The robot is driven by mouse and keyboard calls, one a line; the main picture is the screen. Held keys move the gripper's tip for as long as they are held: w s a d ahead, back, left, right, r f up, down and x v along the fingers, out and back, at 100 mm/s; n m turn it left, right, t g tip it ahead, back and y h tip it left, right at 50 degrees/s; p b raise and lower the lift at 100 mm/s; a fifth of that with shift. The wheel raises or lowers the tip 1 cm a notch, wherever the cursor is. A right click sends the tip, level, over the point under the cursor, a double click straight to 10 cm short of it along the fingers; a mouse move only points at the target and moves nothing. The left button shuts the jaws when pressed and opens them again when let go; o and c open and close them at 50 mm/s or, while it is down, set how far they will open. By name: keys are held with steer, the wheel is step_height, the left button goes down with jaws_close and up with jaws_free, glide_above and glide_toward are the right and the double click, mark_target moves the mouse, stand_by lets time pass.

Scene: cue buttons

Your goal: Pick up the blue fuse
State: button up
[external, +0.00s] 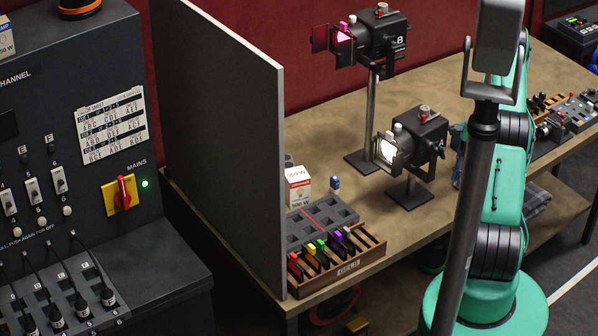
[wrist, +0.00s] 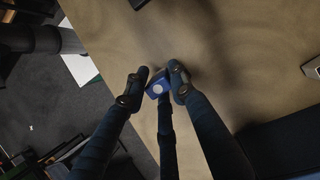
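In the wrist view my gripper (wrist: 159,78) has its two dark fingertips close in on both sides of a small blue piece with a pale round face (wrist: 158,84). It looks like the blue fuse, held above the tan tabletop near the table edge. A dark bar runs from it toward the bottom of the picture. A small blue and white item (external: 335,183) stands on the table behind the fuse rack (external: 348,268), which holds several coloured fuses.
Two stage lamps (external: 372,38) (external: 412,146) stand mid-table. A lamp box (external: 298,187) is behind the rack. A tall grey divider (external: 225,130) separates the table from the control console (external: 60,140). A dark pole (external: 467,210) stands in front. The tabletop between rack and lamps is partly clear.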

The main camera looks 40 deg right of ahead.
steer(key=shift+s+a, duration=0.1)
jaws_close()
step_height(320, 180, up, 18)
stand_by(0.6)
stand_by(0.8)
